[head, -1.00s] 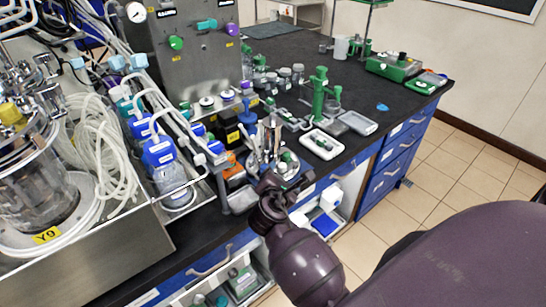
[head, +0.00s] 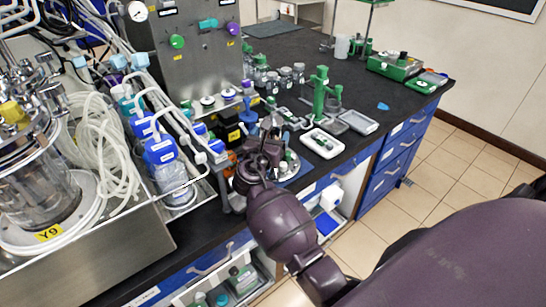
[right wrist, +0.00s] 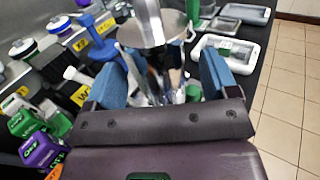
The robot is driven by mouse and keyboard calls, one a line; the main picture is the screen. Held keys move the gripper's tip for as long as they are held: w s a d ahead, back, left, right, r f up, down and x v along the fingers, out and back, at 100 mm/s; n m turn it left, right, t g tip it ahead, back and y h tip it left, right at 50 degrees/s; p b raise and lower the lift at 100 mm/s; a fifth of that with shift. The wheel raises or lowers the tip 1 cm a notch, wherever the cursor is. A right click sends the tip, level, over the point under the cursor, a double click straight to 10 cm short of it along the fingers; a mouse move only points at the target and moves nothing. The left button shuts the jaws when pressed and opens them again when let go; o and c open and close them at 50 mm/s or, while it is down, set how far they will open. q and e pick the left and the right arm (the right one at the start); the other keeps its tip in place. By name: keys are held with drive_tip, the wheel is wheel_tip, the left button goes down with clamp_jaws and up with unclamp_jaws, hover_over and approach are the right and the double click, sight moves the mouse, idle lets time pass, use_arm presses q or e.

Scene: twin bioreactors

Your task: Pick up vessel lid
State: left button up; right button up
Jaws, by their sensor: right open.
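My right gripper (head: 264,148) is over the front edge of the black bench in the head view. In the right wrist view its two blue fingers (right wrist: 162,78) are apart. A shiny metal piece, apparently the vessel lid (right wrist: 150,22), stands just beyond and between the fingertips, with thin metal rods below it. I see no contact with the fingers. In the head view my gripper and forearm hide most of this metal assembly, and a round pale base shows beside them. My left gripper is not in view.
A white tray (head: 322,143) and a green stand (head: 320,92) are to the right on the bench. Blue-capped bottles (head: 160,152) and a glass vessel (head: 38,190) with tubing are to the left. Small yellow-labelled items crowd the gripper's left side. The bench's far right is clearer.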

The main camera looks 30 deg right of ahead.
drive_tip(key=x, duration=0.2)
drive_tip(key=shift+w+d+f, duration=0.1)
drive_tip(key=shift+w+d, duration=0.15)
clamp_jaws()
drive_tip(key=shift+r, duration=0.35)
